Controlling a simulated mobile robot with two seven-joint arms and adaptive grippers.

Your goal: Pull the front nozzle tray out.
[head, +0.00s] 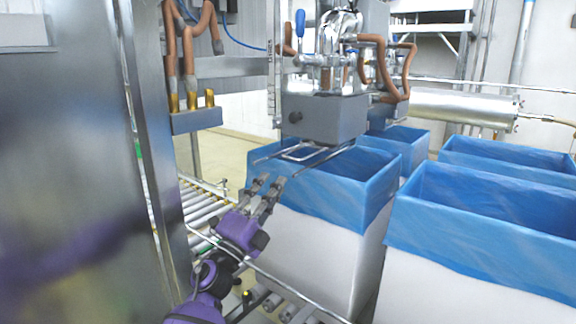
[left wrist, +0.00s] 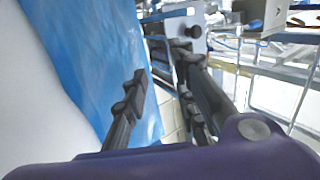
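The front nozzle block (head: 325,118) is a grey metal box with a dark knob, hanging over the front blue-lined box. Thin metal rails and a looped bar (head: 298,153), which look like the nozzle tray, stick out under it toward the left. My left gripper (head: 270,183) is purple with grey fingers, below and left of these rails, in front of the box's blue liner. Its fingers are apart with nothing between them, as the left wrist view also shows (left wrist: 165,80). The gripper appears apart from the rails. My right gripper is out of view.
The front box (head: 310,245) is white with a blue liner (head: 325,190), close to my left gripper. More lined boxes (head: 475,265) stand to the right. A roller conveyor (head: 200,205) runs at left. A large steel cabinet (head: 65,150) fills the left side.

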